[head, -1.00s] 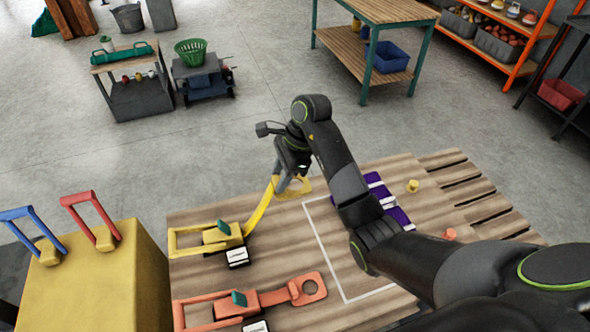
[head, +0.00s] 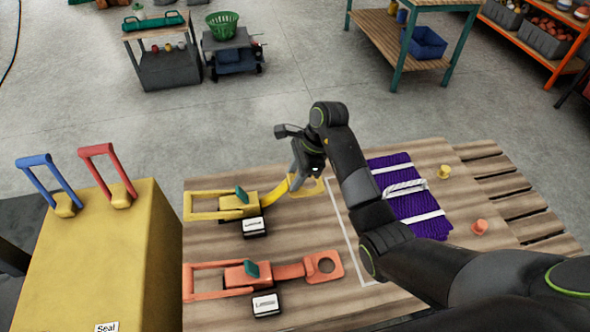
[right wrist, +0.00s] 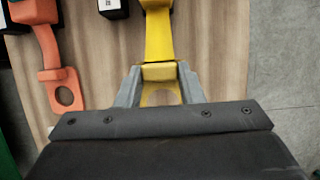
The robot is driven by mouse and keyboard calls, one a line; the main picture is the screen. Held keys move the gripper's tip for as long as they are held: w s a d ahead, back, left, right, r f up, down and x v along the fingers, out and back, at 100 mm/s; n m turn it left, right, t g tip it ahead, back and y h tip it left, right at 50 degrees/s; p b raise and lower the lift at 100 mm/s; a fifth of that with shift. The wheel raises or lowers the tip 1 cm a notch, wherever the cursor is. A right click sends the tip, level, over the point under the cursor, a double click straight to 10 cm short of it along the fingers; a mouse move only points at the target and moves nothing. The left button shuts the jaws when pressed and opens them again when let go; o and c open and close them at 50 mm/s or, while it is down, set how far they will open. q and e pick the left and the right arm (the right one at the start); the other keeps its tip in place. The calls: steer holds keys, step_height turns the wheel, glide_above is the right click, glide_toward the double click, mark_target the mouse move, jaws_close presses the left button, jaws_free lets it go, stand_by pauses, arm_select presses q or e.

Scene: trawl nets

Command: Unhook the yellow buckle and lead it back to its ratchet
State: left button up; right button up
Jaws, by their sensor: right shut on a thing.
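My right gripper (head: 304,176) is shut on the yellow buckle (head: 306,190), a flat plate with a hole at the end of a short yellow strap (head: 281,194). In the right wrist view the buckle (right wrist: 160,72) sits between the two grey fingers (right wrist: 159,86). The strap runs left to the yellow ratchet (head: 236,203) on the wooden pallet, a short way from the buckle. An orange ratchet (head: 243,276) lies nearer me, its orange buckle (head: 323,267) flat on the wood. My left gripper is not in view.
A yellow box (head: 105,250) with blue and red handles stands left. Black labelled blocks (head: 256,227) sit beside the ratchets.

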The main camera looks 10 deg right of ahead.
steer(key=shift+f+b, duration=2.95)
steer(key=shift+f, duration=0.95)
steer(key=o, duration=1.1)
steer(key=shift+r, duration=0.15)
steer(key=shift+p+v, duration=4.15)
steer(key=shift+v, duration=4.45)
steer(key=shift+d, duration=0.15)
